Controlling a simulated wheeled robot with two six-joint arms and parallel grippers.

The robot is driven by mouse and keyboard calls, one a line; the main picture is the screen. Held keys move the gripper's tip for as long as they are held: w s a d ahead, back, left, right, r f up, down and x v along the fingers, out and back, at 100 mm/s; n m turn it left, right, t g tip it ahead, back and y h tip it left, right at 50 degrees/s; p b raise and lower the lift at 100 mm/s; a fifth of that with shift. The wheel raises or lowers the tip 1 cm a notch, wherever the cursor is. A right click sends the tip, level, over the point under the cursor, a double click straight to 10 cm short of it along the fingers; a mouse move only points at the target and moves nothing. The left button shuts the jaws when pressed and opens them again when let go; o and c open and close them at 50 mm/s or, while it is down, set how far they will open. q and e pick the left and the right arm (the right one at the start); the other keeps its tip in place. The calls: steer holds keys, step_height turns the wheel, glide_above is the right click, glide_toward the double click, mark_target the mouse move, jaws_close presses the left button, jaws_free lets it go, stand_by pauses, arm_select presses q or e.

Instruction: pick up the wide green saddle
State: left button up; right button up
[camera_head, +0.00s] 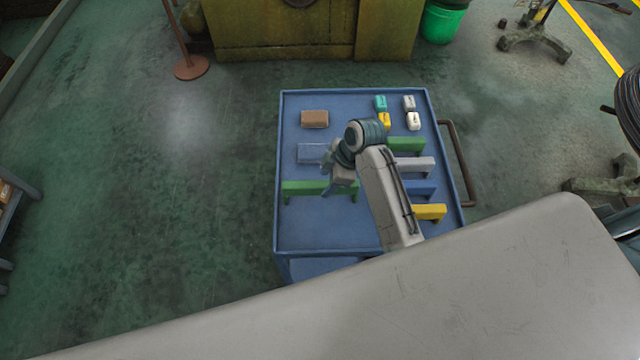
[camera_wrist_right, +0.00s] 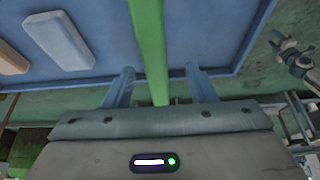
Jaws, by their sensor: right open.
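The wide green saddle (camera_head: 303,187) is a long bar on short legs on the left part of the blue trolley top. My right gripper (camera_head: 334,181) is over the right part of this saddle and hides some of it. In the right wrist view, a green bar (camera_wrist_right: 149,45) runs between the two parted fingers of the gripper (camera_wrist_right: 160,88), with a gap visible on each side. The right gripper is open, and I cannot tell its height over the bar. My left gripper is in neither view.
The blue trolley (camera_head: 300,232) also bears another green saddle (camera_head: 407,145), grey (camera_head: 417,164), blue (camera_head: 420,188) and yellow (camera_head: 431,212) ones, and a brown block (camera_head: 314,119). Small teal (camera_head: 380,102), yellow and white pieces stand at the back. Its front left is bare.

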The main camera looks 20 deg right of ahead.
mark_target(318, 189)
steer(key=shift+a+f, duration=0.2)
steer(key=shift+f, duration=0.2)
steer(key=shift+w+f, duration=0.15)
steer(key=shift+f, duration=0.1)
steer(key=p+x, duration=0.2)
steer(key=x, duration=0.2)
steer(key=shift+w+a, duration=0.1)
steer(key=shift+w, duration=0.1)
steer(key=shift+a+f, duration=0.1)
steer(key=shift+f, duration=0.4)
steer(key=shift+w, duration=0.1)
steer(key=c, duration=0.7)
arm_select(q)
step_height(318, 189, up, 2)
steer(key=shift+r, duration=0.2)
arm_select(e)
jaws_close()
